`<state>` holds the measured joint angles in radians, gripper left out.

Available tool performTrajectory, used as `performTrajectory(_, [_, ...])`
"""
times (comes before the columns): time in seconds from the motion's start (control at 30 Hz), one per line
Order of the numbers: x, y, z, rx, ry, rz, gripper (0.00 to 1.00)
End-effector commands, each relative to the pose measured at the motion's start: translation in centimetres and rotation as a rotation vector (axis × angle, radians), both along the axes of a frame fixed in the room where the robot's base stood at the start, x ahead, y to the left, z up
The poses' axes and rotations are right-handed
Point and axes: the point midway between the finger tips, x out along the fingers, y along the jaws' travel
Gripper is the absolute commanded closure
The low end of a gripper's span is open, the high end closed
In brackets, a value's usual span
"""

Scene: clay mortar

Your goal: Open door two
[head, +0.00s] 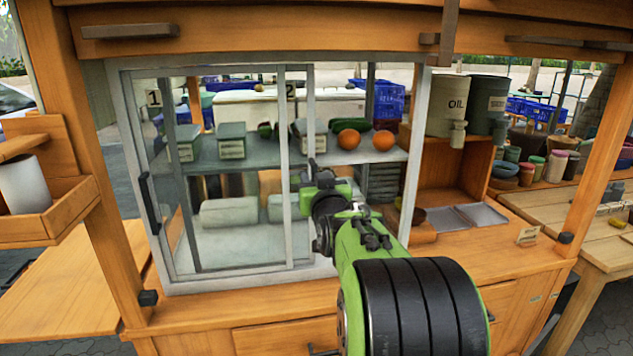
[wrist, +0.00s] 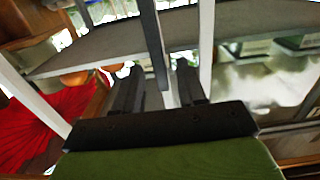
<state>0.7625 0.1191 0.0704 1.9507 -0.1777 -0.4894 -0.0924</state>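A glass-fronted cabinet stands ahead, its white frame (head: 130,150) holding glass panels. Door one carries a "1" at upper left and a dark upright handle (head: 148,203) at its left edge. A "2" marks door two (head: 290,92) near two upright white bars at the middle. How far door two stands open I cannot tell. My gripper (head: 316,180) is at these middle bars, partly hidden by its own wrist. In the wrist view, my gripper (wrist: 157,70) has its dark fingers apart, with upright bars (wrist: 207,45) showing between and beside them. Contact is unclear.
An oil canister (head: 446,105) stands on a wooden shelf at right. The wooden counter (head: 225,310) runs below the cabinet. A wooden side shelf (head: 45,210) is at left.

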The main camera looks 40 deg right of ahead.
Motion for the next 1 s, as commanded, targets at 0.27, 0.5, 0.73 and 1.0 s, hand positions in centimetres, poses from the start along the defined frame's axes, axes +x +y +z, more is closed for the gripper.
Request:
performTrajectory(0.27, [-0.7, 0.4, 0.1, -0.001, 0.000, 0.000, 0.60])
performTrajectory(0.5, [-6.0, 3.5, 0.1, -0.003, -0.003, -0.002, 0.60])
performTrajectory(0.73, [-11.2, 6.7, 0.1, -0.001, -0.003, 0.000, 0.60])
performTrajectory(1.0, [-13.6, 8.1, 0.0, -0.001, -0.001, 0.001, 0.60])
